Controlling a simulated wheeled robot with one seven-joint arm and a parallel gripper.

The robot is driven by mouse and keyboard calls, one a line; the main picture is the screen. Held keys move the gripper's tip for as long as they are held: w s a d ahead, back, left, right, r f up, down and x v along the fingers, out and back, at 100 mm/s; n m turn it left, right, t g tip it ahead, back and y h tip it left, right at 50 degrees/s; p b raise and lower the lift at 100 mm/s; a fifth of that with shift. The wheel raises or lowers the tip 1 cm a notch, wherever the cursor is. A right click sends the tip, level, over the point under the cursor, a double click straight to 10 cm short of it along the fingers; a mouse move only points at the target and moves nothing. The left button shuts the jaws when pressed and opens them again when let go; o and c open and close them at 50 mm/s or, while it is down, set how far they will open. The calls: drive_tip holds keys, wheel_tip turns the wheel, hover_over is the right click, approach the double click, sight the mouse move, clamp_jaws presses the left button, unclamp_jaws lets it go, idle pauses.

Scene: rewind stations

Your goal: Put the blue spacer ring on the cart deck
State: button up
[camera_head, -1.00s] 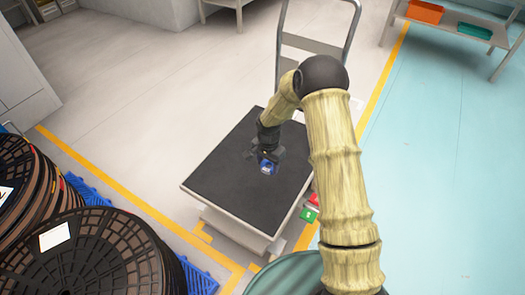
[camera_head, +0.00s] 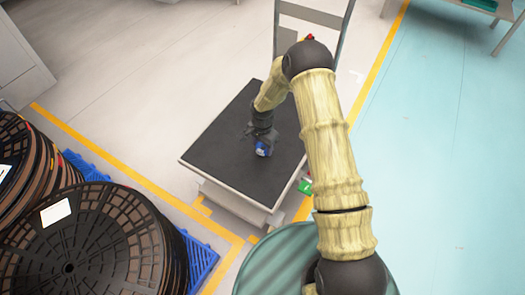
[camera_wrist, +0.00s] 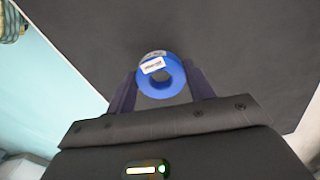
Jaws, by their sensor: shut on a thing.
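The blue spacer ring (camera_wrist: 173,86) with a white label is between my gripper's two fingers (camera_wrist: 162,88) in the wrist view. The fingers are shut on its sides. In the head view the ring (camera_head: 262,149) shows small and blue at the end of my gripper (camera_head: 262,142), over the dark deck of the cart (camera_head: 225,160). I cannot tell whether the ring touches the deck or hangs just above it. My gripper hides part of the ring in the head view.
The cart's grey handle (camera_head: 310,14) rises at the deck's far end. Large black reels (camera_head: 95,255) stand on a blue pallet (camera_head: 200,258) at the left. The deck around the ring is bare. A green thing (camera_head: 305,187) is by the cart's right edge.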

sight(262, 151)
drive_tip(key=shift+f+b, duration=0.45)
drive_tip(key=shift+f, duration=1.35)
drive_tip(key=shift+f, duration=0.2)
drive_tip(key=o, duration=1)
drive_tip(key=shift+c, duration=0.2)
drive_tip(key=shift+r, duration=0.1)
wheel_tip(262, 151, up, 12)
drive_tip(key=p, duration=0.3)
drive_tip(key=shift+r, duration=0.1)
